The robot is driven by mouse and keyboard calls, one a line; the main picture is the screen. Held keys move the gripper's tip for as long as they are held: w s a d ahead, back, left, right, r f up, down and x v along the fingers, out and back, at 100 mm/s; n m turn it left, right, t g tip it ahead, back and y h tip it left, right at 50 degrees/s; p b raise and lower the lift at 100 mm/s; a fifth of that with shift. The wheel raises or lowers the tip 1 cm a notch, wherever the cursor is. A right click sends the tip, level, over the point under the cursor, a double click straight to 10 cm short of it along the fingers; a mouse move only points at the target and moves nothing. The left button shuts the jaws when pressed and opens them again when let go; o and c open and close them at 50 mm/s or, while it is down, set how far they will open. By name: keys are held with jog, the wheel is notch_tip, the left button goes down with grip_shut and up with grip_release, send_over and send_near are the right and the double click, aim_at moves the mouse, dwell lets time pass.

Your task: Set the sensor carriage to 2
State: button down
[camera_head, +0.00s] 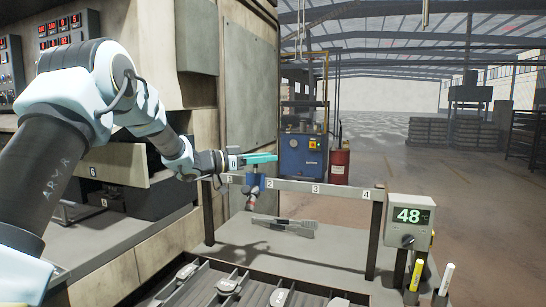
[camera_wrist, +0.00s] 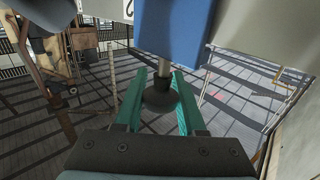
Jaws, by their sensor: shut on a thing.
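The sensor carriage (camera_head: 255,181) is a blue block on the grey rail (camera_head: 292,187), between marks 1 and 2 and nearer to 2. A sensor (camera_head: 251,204) with a reddish and a whitish part hangs below it. My gripper (camera_head: 266,157) has teal fingers and reaches in from the left at the carriage's top. In the wrist view the fingers (camera_wrist: 161,80) are shut on the carriage's dark knob (camera_wrist: 160,99), which sits on a metal stem from the blue block (camera_wrist: 168,35). Part of a number plate (camera_wrist: 129,9) shows beside the block.
The rail stands on dark posts over a pale table (camera_head: 222,241). A dark grey part (camera_head: 285,228) lies under the rail. A display box (camera_head: 409,220) reading 48 stands at the right end, near two markers (camera_head: 445,280). A slatted rack (camera_head: 230,286) of metal parts is in front.

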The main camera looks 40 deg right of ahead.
jog(key=c, duration=0.5)
grip_release()
jog(key=b+v, duration=0.3)
jog(key=v, duration=0.7)
jog(key=shift+a, duration=0.4)
jog(key=shift+w, duration=0.15)
